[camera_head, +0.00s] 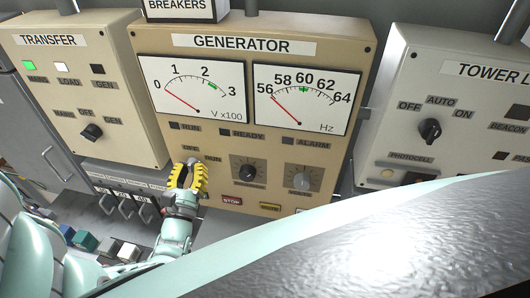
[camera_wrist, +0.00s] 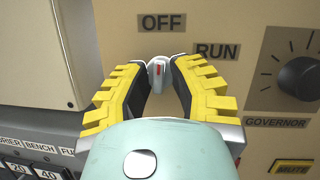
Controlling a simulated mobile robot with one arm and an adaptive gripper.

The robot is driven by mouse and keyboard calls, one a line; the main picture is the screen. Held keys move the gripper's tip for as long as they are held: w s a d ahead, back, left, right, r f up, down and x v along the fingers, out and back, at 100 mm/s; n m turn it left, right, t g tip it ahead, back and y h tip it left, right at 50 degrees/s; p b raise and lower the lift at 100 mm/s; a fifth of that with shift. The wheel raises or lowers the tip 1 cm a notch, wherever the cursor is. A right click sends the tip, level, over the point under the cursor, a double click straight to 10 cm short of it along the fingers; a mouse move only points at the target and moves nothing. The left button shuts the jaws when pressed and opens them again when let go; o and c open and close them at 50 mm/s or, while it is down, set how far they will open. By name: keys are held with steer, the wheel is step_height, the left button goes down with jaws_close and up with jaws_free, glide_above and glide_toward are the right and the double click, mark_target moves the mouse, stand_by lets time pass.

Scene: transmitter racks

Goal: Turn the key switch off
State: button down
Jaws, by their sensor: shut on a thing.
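The key switch (camera_wrist: 157,73) is a small grey knob with a red mark on the beige generator panel (camera_head: 225,152). Its red mark is near the top, on the side of the OFF label (camera_wrist: 163,22); the RUN label (camera_wrist: 216,51) is up and to the right. My gripper (camera_wrist: 159,78), with yellow ribbed fingers, is closed around the key, one fingertip on each side. In the head view my gripper (camera_head: 187,174) is at the panel's lower left and hides the key.
The governor knob (camera_head: 247,172) and another knob (camera_head: 301,181) are right of my gripper. Below are a STOP button (camera_head: 232,200) and a yellow MUTE button (camera_wrist: 291,166). Breaker levers (camera_head: 124,204) are at lower left. Both meter needles rest at the low end.

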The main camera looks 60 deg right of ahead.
steer(key=shift+f+n+t, duration=0.15)
steer(key=shift+n+t, duration=0.15)
steer(key=shift+n, duration=0.4)
steer(key=c, duration=0.7)
jaws_free()
steer(key=v, duration=1.2)
steer(key=shift+r, duration=0.3)
steer(key=shift+s, duration=0.1)
